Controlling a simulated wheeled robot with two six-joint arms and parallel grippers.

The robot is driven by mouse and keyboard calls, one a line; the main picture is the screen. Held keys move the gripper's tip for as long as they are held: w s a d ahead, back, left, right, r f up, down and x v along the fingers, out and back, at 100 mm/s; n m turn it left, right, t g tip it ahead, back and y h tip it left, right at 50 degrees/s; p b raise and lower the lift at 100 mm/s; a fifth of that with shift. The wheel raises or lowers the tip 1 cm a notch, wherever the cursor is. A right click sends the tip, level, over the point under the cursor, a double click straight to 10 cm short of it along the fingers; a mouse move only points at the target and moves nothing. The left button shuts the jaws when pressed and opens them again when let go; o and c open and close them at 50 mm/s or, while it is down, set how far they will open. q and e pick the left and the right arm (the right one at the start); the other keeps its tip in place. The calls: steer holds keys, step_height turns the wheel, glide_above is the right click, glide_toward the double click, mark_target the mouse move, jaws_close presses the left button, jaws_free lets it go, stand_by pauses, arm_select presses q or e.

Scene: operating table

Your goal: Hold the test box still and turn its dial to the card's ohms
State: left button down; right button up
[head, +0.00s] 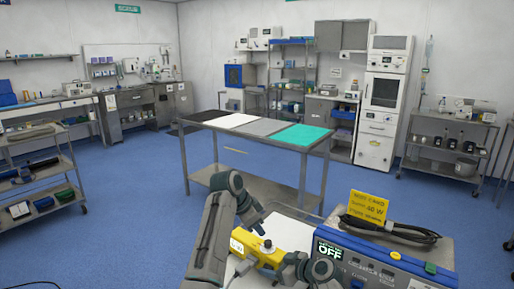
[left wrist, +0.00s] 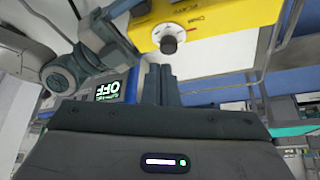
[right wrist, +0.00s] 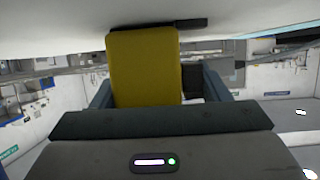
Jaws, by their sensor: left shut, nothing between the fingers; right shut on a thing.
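The yellow test box (head: 243,243) sits on a white surface at the bottom centre of the head view.
A blue-fronted unit (head: 385,268) with a display reading OFF (head: 329,250) stands right of the box. A coiled black cable (head: 395,230) lies on it. A steel table with coloured mats (head: 300,137) stands beyond, with open blue floor around it.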

mark_target(267, 251)
arm_select(q)
steer(key=shift+w+a+f, duration=0.15)
steer(key=shift+w+f, duration=0.25)
steer(key=shift+f, duration=0.6)
steer(key=shift+w+a+f, duration=0.15)
steer(key=shift+w+f, duration=0.25)
steer(key=shift+f, duration=0.65)
steer(key=shift+w+a+f, duration=0.15)
steer(key=shift+w+f, duration=0.25)
steer(key=shift+f, duration=0.6)
steer(key=shift+d, duration=0.35)
steer(key=shift+s+d, duration=0.15)
steer(key=shift+s, duration=0.15)
steer(key=shift+s+d, duration=0.35)
steer(key=shift+s, duration=0.25)
steer(key=shift+d+r, duration=0.1)
steer(key=shift+s, duration=0.15)
